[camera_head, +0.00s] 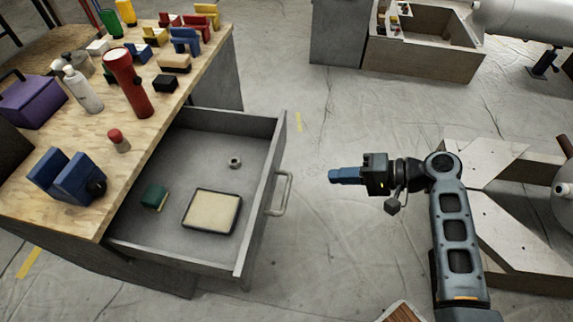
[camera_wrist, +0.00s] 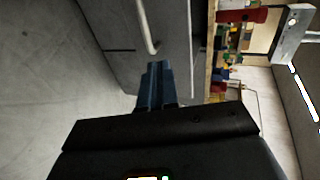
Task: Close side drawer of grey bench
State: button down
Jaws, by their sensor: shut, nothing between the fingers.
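The grey bench (camera_head: 215,80) with a wooden top stands at the left in the head view. Its side drawer (camera_head: 262,195) is pulled far out to the right. A pale bar handle (camera_head: 287,192) is on the drawer's front. My gripper (camera_head: 333,175) is to the right of the handle, apart from it, with its blue fingers shut and empty, pointing left at the drawer. In the wrist view the shut fingers (camera_wrist: 157,70) point at the drawer front (camera_wrist: 120,25), just beyond the near end of the handle (camera_wrist: 147,28). Any gap there is hard to judge.
The drawer holds a cream-coloured tray (camera_head: 212,211), a green block (camera_head: 154,197) and a small ring (camera_head: 234,162). A red torch (camera_head: 128,85) and several other items stand on the bench top. Pale slabs (camera_head: 500,220) lie at the right. The floor between is clear.

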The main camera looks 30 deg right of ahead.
notch_tip(320, 180, up, 2)
jog(key=w+d+y, duration=0.1)
jog(key=d, duration=0.1)
send_near(273, 163)
jog(key=shift+n, duration=0.3)
jog(key=x, duration=0.5)
jog(key=shift+s+f, duration=0.15)
jog(key=shift+w+a, duration=0.55)
jog(key=shift+w, duration=0.05)
jog(key=w+a+b, duration=0.6)
jog(key=w+a, duration=1.2)
jog(key=shift+w+a+b, duration=0.3)
jog(key=shift+a, duration=0.05)
